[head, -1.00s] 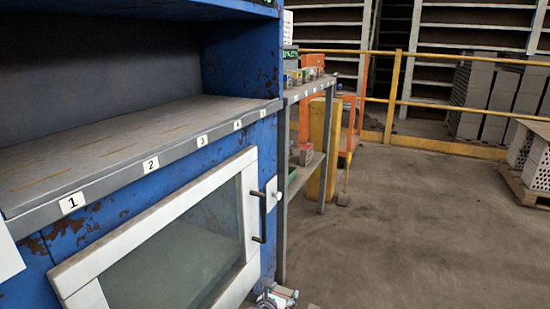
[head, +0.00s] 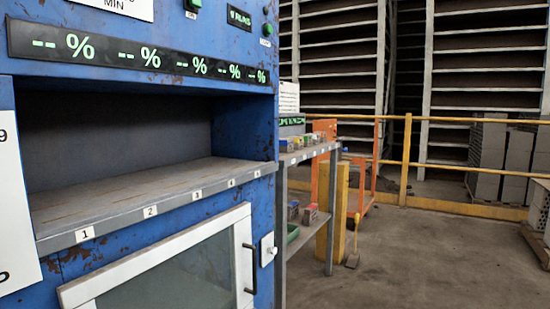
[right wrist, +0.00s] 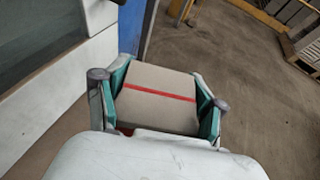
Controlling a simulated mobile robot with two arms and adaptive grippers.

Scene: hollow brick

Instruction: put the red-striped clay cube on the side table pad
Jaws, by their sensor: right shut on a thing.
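In the right wrist view my right gripper (right wrist: 158,103) is shut on a grey-beige clay cube (right wrist: 150,112) with a red stripe across its face. The teal-lined fingers press on two opposite sides of the cube. The cube is held in the air beside the white-framed door, with the concrete floor beyond it. A metal side table (head: 310,153) stands past the blue machine in the head view, with small coloured things on its top; I cannot make out a pad on it. Neither gripper shows in the head view now, and my left gripper is in no view.
The blue machine (head: 150,75) has a grey shelf (head: 125,195) with numbered slots and a white-framed door (head: 170,262) below. A yellow post (head: 333,215) and a yellow railing (head: 405,160) stand beyond the side table. The floor (head: 420,260) at right is open.

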